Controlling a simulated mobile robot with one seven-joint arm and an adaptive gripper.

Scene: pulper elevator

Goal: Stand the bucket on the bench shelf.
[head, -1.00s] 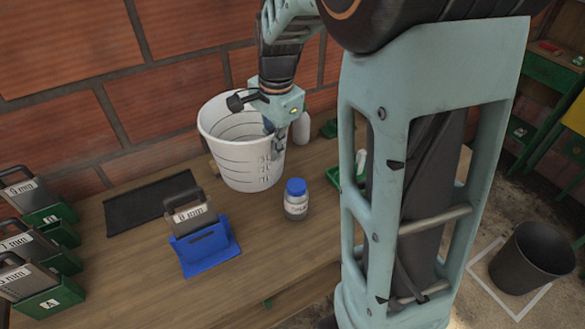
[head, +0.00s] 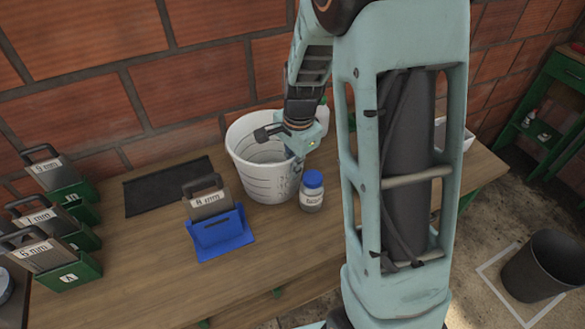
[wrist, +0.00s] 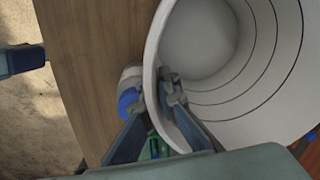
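The white bucket (head: 262,182) with dark level lines is upright at the back of the wooden bench (head: 150,270). Its base is on or just above the bench top; the head view does not settle which. My gripper (head: 299,153) is at its right rim. In the wrist view, the fingers (wrist: 157,105) straddle the wall of the bucket (wrist: 235,90), one inside and one outside, and look shut on it. The bucket looks empty.
A blue-lidded jar (head: 312,192) stands close to the bucket's right. A blue holder (head: 220,237) with a plate, a black mat (head: 170,185) and green plate blocks (head: 80,272) lie to the left. A white bottle (head: 322,118) stands behind. A dark bin (head: 540,270) is on the floor.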

